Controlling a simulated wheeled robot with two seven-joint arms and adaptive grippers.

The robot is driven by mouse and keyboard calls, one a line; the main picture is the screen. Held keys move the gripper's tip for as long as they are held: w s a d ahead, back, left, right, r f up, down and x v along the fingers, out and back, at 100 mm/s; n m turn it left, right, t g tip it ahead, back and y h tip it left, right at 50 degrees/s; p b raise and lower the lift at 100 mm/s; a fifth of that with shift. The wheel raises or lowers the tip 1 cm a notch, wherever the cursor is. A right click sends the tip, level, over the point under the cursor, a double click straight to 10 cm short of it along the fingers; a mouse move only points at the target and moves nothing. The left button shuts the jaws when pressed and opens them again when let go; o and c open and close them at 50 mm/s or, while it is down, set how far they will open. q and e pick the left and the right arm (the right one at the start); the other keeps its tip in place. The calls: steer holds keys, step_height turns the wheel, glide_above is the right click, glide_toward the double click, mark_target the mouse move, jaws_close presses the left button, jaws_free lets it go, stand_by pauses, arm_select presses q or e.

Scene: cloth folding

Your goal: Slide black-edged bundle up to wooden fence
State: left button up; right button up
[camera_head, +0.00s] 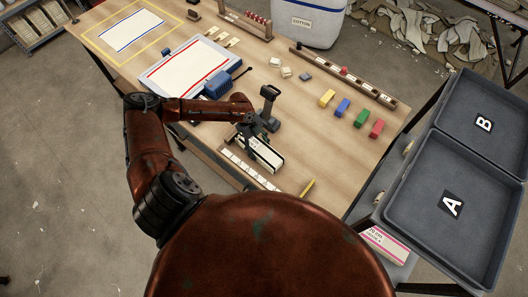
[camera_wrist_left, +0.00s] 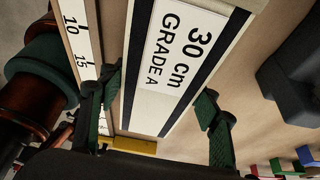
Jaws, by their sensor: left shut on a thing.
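The black-edged bundle (camera_head: 263,153) is a white strip with black borders on the table, slanting down to the right. In the left wrist view the bundle (camera_wrist_left: 172,60) reads "30 cm GRADE A". My left gripper (camera_head: 250,134) is over its upper end, shut on it, with a finger on each side in the left wrist view (camera_wrist_left: 160,105). The wooden fence (camera_head: 208,152), with a white number scale (camera_head: 250,170), runs along the near table edge, left of the bundle. A narrow strip of wood shows between scale and bundle in the wrist view. My right gripper is not in view.
A black upright tool (camera_head: 269,98) stands just beyond the bundle. A yellow stick (camera_head: 307,187) lies by the fence's right end. Yellow, blue, green and red blocks (camera_head: 342,107) stand farther right. A blue-framed board (camera_head: 190,68) lies at upper left. Grey trays (camera_head: 425,225) flank the table.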

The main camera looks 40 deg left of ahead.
arm_select(q)
steer(key=shift+a, duration=0.35)
steer(key=o, duration=1.4)
steer(key=shift+o, duration=0.2)
steer(key=v, duration=1.2)
steer(key=shift+d, duration=0.1)
